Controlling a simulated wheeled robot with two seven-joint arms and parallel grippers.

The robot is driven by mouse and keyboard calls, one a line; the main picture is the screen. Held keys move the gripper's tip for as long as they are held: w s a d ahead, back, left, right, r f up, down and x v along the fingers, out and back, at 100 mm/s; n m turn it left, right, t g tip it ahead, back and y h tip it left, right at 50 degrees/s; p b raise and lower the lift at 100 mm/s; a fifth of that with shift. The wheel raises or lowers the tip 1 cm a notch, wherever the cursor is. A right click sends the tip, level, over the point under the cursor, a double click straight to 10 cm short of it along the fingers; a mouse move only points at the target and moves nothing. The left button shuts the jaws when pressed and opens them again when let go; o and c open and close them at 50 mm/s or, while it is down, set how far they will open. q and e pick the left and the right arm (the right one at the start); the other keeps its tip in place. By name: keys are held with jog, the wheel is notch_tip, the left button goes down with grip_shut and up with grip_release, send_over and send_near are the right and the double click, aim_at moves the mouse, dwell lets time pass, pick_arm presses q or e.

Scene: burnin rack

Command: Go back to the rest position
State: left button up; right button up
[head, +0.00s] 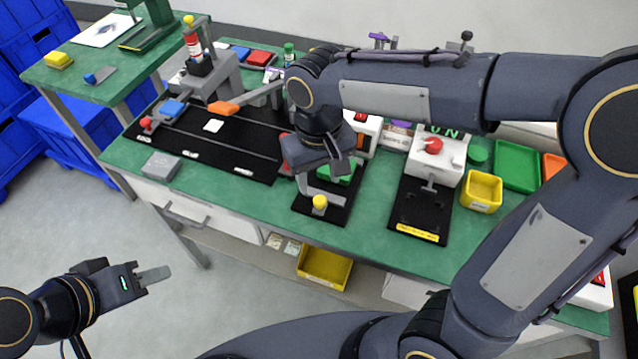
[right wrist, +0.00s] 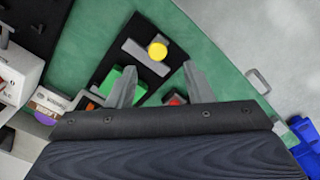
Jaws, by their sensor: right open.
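My right arm reaches across the green bench (head: 385,235) from the right. My right gripper (head: 320,178) hangs above a black fixture plate (head: 325,212) with a green block, a grey bar and a yellow knob (head: 319,203). In the right wrist view the right gripper (right wrist: 161,85) has its fingers apart with nothing held between them. The yellow knob (right wrist: 157,51) and the green block (right wrist: 121,82) lie below and beyond the fingers. My left gripper (head: 150,276) is over the floor in front of the bench, seen side-on, with no object visible in it.
A grey press with a red knob (head: 428,147) and a yellow bin (head: 482,190) stand right of the fixture. A long black board (head: 225,150) lies to the left. A drawer handle (head: 182,215) sticks out in front. Floor around my left gripper is clear.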

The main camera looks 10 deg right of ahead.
jog(key=shift+r, duration=0.35)
jog(key=shift+d+r, duration=0.1)
jog(key=s+d+r+m+t+y+p, duration=0.2)
jog(key=s+d, duration=0.3)
jog(key=s, duration=0.1)
jog(key=s+d+r+m+t+y+p, duration=0.1)
jog(key=s+d+r+t+p, duration=0.1)
jog(key=s+d, duration=0.4)
jog(key=shift+s+r+m+t+y+p, duration=0.3)
jog(key=shift+s+m+t+y+p, duration=0.15)
jog(key=shift+s+t, duration=0.3)
